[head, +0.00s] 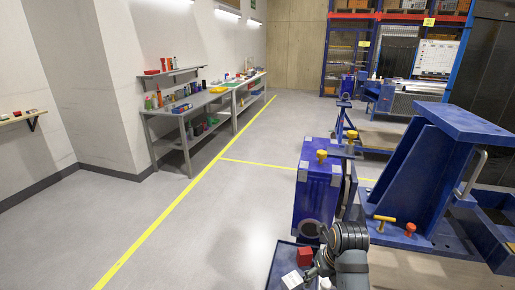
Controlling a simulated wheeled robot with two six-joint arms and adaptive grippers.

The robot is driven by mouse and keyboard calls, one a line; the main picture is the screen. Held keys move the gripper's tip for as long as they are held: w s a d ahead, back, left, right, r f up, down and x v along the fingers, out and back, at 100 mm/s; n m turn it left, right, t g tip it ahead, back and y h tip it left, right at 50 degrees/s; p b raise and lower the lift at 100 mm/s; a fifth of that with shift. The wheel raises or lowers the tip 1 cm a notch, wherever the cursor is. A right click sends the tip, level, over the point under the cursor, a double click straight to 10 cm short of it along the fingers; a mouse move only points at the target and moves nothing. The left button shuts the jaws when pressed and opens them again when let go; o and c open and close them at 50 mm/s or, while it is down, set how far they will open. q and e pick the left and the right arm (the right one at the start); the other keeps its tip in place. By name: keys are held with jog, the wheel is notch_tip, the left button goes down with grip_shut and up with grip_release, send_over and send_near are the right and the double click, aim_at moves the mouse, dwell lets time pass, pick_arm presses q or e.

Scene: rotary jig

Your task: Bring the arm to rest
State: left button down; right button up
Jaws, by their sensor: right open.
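My right arm comes in at the bottom, right of the middle. Its gripper (314,271) is open, small and partly covered by the arm's own joints. It is over or beside a dark blue tray (281,262) on the lower left of the arm. I cannot tell whether it touches the tray. A red block (304,256) and a white card (292,279) lie in the tray, close to the gripper. The blue jig box (315,195) with a yellow knob (321,156) stands just behind the arm. My left gripper is not in view.
A large blue stand (440,165) with a yellow-handled clamp (384,219) and a red knob (410,229) is close on the right. Workbenches (190,110) with tools line the left wall. The grey floor (200,235) between, with yellow lines, is clear.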

jog(key=s+d+f+n, duration=0.2)
jog(key=s+n, duration=0.4)
jog(key=n, duration=0.5)
jog(key=s+d+f+n+t+h, duration=0.1)
jog(key=s+d+f+n, duration=0.3)
jog(key=n, duration=0.8)
jog(key=s+f+n, duration=0.1)
jog(key=s+n, duration=0.6)
jog(key=n, duration=0.4)
notch_tip(320, 180, down, 25)
jog(key=s+d+n+g, duration=0.1)
jog(key=s+d, duration=0.1)
jog(key=d, duration=0.1)
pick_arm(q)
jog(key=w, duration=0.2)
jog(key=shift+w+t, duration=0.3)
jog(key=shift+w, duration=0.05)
pick_arm(e)
jog(key=s+f+g, duration=0.1)
jog(key=s+f, duration=1.7)
jog(key=s, duration=0.1)
jog(key=shift+d, duration=0.45)
